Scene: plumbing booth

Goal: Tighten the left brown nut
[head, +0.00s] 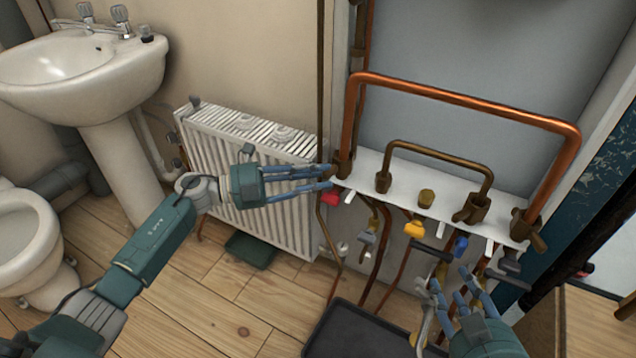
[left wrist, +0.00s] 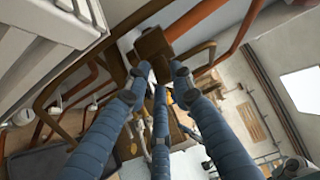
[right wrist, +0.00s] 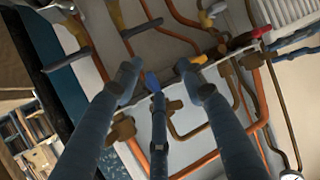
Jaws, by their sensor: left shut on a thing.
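The left brown nut (head: 343,163) sits at the foot of the large copper pipe loop (head: 450,98), at the left end of the white shelf (head: 406,197). My left gripper (head: 328,180) reaches in from the left with its fingertips at this nut, and is shut on it. In the left wrist view the brown nut (left wrist: 152,44) shows between and beyond the blue fingertips; part of it is hidden. My right gripper (head: 464,284) is low on the right, below the shelf. In the right wrist view its fingers (right wrist: 160,85) are spread, with nothing held between them.
Red (head: 330,198), yellow (head: 414,229) and blue (head: 461,246) valve handles hang under the shelf. A smaller brown pipe loop (head: 440,155) stands on it. A white radiator (head: 250,205) is behind my left gripper. A dark tray (head: 355,335) lies on the floor.

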